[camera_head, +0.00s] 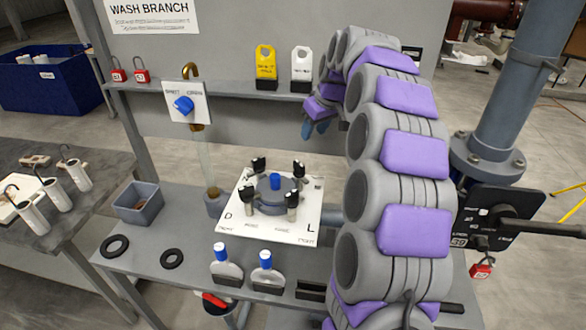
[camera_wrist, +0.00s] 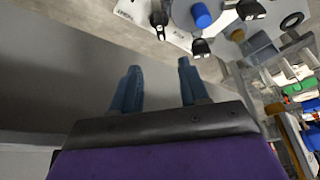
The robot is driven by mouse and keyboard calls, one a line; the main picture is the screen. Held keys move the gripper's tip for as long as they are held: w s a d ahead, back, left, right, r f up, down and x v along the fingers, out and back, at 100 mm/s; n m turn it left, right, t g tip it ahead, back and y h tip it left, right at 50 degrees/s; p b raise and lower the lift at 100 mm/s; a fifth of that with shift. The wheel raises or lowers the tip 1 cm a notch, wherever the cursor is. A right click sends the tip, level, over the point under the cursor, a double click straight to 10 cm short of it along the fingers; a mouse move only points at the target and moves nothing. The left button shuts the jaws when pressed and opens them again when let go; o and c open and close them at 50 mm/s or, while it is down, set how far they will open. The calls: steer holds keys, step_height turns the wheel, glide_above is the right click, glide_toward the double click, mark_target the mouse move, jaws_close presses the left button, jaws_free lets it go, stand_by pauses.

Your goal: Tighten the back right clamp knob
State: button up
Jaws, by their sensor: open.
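The white clamp plate (camera_head: 300,225) lies on the bench and carries a grey round body (camera_head: 270,197) with a blue centre knob (camera_head: 275,182). Black clamp knobs stand around it, and the back right clamp knob (camera_head: 299,169) is upright at the far right of the body. My gripper (camera_head: 316,129) is in the air behind and above that knob, apart from it. In the wrist view my gripper (camera_wrist: 160,67) has its blue fingers spread and nothing between them. Several black knobs and the blue knob (camera_wrist: 201,15) show beyond the fingertips; I cannot surely tell which is the back right one.
A shelf (camera_head: 225,90) behind the plate holds a yellow tag (camera_head: 265,65) and a white tag (camera_head: 302,66). A blue valve handle (camera_head: 184,105) stands left. Two blue-capped bottles (camera_head: 226,266) (camera_head: 264,272) are in front of the plate. A grey bin (camera_head: 138,202) sits left.

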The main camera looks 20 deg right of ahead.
mark_target(300, 163)
steer(key=b+x, duration=0.3)
steer(key=x, duration=1.4)
steer(key=shift+f+b, duration=0.2)
steer(key=shift+b, duration=0.2)
steer(key=shift+s, duration=0.1)
jaws_close()
